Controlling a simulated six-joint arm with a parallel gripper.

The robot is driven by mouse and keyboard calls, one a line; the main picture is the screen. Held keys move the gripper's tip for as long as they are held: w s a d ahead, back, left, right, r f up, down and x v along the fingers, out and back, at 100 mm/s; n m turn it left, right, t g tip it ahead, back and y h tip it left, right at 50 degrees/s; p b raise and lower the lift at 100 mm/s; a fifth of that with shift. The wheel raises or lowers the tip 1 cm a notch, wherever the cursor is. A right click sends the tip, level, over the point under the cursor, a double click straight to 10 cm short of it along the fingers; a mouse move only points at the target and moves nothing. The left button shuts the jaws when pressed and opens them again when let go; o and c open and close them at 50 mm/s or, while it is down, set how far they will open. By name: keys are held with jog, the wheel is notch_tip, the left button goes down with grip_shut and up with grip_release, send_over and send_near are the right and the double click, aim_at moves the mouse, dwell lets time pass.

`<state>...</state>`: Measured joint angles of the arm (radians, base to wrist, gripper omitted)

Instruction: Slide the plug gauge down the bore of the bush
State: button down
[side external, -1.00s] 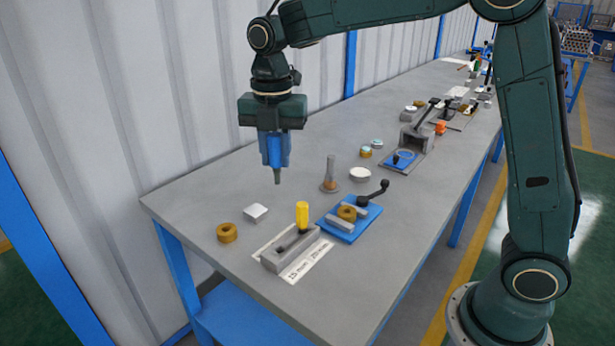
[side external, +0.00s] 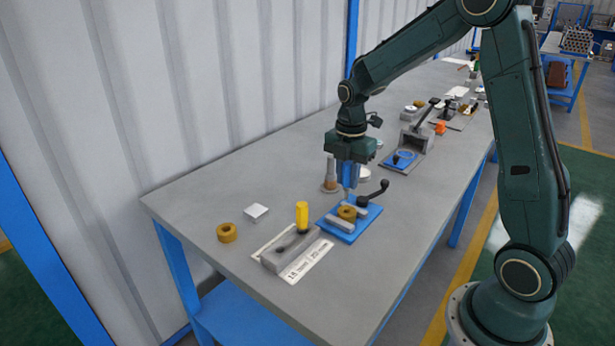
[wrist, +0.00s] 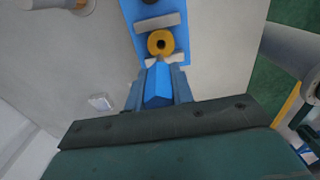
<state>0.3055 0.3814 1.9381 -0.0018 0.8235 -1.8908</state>
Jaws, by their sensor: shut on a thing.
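My gripper (side external: 347,180) is shut on the plug gauge, whose bright blue handle (wrist: 157,88) shows between the fingers in the wrist view. In the side view its thin grey pin points down just above the bush (side external: 347,212). The brass-coloured bush sits between grey jaws on a blue clamp fixture (side external: 340,231). In the wrist view the bush (wrist: 160,42) shows its dark bore open, ahead of the handle. The pin's tip is hidden there, and I cannot tell its exact alignment with the bore.
A grey block (side external: 290,250) holding a yellow-handled gauge (side external: 302,215) stands left of the fixture. A loose brass ring (side external: 227,232) and a white square piece (side external: 256,211) lie further left. A grey post (side external: 330,176) stands behind, and the fixture's black lever (side external: 376,190) rises at right.

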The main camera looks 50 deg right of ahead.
jog(key=shift+s+d+f, duration=0.15)
jog(key=shift+d, duration=0.15)
jog(key=shift+f, duration=0.15)
jog(key=shift+f, duration=1)
jog(key=shift+f, duration=1.9)
dwell(1.1)
jog(key=c, duration=1.1)
grip_release()
jog(key=shift+r, duration=0.1)
